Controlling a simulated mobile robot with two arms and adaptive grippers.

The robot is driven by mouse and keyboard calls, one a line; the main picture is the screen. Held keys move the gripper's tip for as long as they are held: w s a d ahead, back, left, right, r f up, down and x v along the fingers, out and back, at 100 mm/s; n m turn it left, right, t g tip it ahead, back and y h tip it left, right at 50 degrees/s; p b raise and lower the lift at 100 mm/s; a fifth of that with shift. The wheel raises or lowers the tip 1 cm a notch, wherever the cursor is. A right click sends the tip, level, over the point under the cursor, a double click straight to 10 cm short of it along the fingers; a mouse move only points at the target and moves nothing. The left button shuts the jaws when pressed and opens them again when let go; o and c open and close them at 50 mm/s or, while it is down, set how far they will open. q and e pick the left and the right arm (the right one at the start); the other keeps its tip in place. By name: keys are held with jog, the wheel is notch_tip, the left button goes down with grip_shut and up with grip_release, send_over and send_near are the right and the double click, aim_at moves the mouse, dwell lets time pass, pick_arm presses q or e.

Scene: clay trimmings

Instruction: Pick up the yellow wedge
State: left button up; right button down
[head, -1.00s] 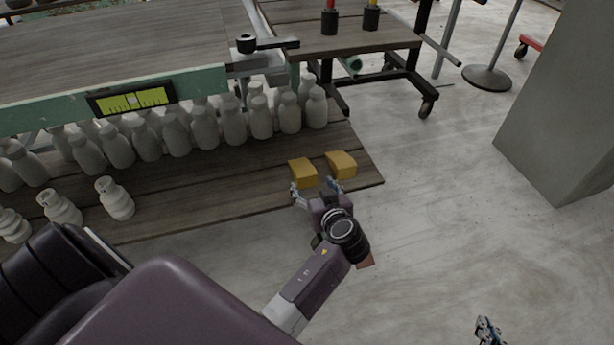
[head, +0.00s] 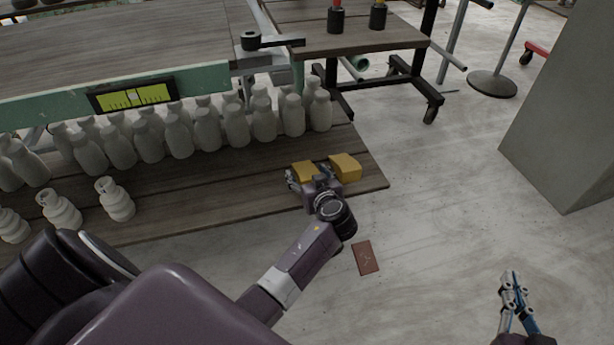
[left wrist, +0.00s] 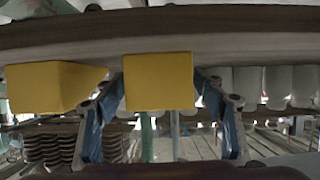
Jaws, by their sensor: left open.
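Two yellow blocks lie near the right end of the low wooden board. The left yellow block (head: 303,170) is partly hidden by my left gripper (head: 313,180), and the right yellow block (head: 346,166) is just beside it. In the left wrist view, one yellow block (left wrist: 158,82) shows between the spread blue fingers of my left gripper (left wrist: 157,92); the other (left wrist: 50,87) is outside them at left. My left gripper is open; I cannot tell if a finger touches a block. My right gripper (head: 512,284) is over the floor at lower right, its finger gap unclear.
Rows of pale bottles (head: 207,130) stand on the wooden board (head: 240,195) behind and left of the blocks. A wheeled table (head: 350,42) is behind. A reddish-brown flat piece (head: 366,258) lies on the floor. A grey pillar (head: 565,120) stands at right; floor between is clear.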

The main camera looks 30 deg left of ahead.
pick_arm(q)
jog(key=shift+c, duration=0.7)
jog(key=c, duration=1.3)
jog(key=shift+c, duration=0.4)
jog(key=shift+r, duration=0.25)
